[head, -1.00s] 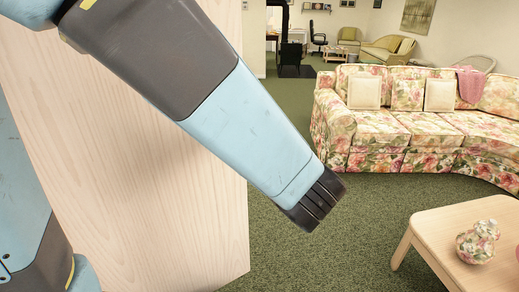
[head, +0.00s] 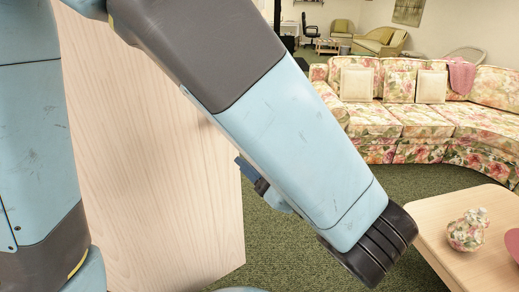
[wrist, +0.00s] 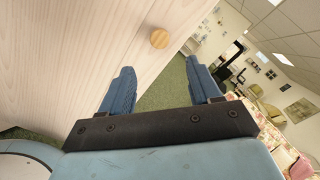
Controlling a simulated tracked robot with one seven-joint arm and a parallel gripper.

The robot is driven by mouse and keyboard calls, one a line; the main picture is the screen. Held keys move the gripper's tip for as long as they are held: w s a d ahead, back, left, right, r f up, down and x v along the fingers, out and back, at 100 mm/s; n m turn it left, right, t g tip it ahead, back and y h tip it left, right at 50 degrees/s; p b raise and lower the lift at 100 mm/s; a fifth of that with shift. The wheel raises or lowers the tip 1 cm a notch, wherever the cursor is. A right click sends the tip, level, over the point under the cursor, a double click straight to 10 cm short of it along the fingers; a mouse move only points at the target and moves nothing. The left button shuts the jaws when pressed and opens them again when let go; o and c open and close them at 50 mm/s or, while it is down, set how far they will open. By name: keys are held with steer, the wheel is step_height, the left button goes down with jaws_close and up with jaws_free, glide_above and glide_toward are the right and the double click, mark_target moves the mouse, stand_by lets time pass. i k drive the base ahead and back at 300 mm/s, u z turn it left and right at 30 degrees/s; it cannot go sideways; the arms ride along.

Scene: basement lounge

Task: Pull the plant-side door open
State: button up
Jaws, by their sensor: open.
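A pale wood-grain panel with a round wooden knob (wrist: 159,39) fills much of the wrist view. The panel (wrist: 60,60) looks like a cabinet front; I cannot tell from these frames whether it is the plant-side door, as no plant shows. In the head view a pale wooden face (head: 165,170) stands at left, partly behind my arm, with no knob visible. My gripper (wrist: 159,65) is open and empty, its two blue fingers apart. The knob appears beyond the fingertips, roughly between them, and looks apart from them. In the head view my arm hides most of the gripper.
A floral sofa (head: 400,118) stands beyond at right. A light wooden coffee table (head: 450,262) with a floral vase (head: 468,230) is at the lower right. Green carpet (head: 290,245) is open between the wooden face and the table. Chairs are far back.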

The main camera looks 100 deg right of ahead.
mark_target(160, 184)
steer(key=u, duration=0.5)
steer(key=k, duration=1.35)
steer(key=z, duration=0.45)
steer(key=k, duration=0.6)
steer(key=z, duration=0.45)
